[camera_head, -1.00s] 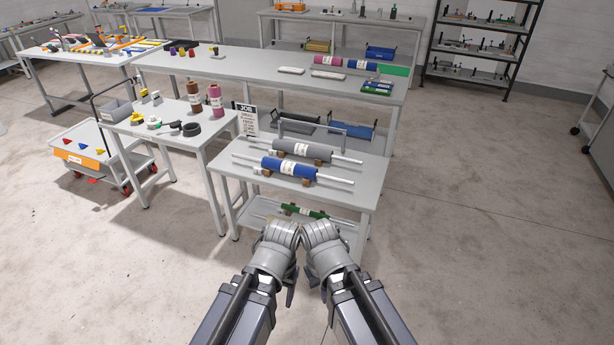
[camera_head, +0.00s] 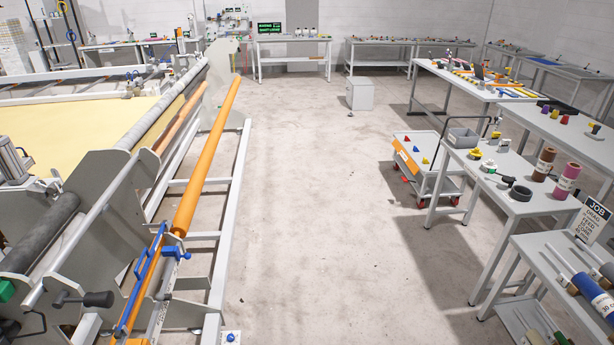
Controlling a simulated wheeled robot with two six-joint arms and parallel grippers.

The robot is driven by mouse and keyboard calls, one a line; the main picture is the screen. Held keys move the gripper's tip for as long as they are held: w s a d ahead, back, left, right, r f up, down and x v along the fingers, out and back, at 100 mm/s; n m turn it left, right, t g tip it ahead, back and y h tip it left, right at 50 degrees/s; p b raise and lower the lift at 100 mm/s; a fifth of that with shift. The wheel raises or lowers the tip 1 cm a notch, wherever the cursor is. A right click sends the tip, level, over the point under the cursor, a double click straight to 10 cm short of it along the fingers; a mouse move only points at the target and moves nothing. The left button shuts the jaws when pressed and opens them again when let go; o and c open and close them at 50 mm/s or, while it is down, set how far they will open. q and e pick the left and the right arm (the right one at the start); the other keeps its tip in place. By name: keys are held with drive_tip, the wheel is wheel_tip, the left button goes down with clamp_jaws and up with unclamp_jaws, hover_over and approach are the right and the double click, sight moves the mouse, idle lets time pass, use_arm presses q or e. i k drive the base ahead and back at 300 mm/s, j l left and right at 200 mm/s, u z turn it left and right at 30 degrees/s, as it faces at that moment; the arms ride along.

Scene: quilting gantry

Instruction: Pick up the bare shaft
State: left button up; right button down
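I cannot pick out a bare shaft with certainty. A long orange bar (camera_head: 208,160) lies along the white frame of the quilting gantry at left. On the stand at the right edge, a silver shaft (camera_head: 561,259) runs into a blue roll (camera_head: 594,294), partly cut off by the frame. A second silver shaft end (camera_head: 592,250) lies behind it, leading to another roll at the picture edge. Neither of my grippers is in view.
The gantry (camera_head: 112,190) with yellow fabric (camera_head: 75,122) fills the left. A job sign (camera_head: 590,220), a side table (camera_head: 505,205) with spools and a trolley (camera_head: 418,160) stand at right. A grey box (camera_head: 360,93) stands farther back. The floor (camera_head: 330,220) between is clear.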

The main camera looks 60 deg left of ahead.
sight(29, 303)
drive_tip(key=u, duration=3.45)
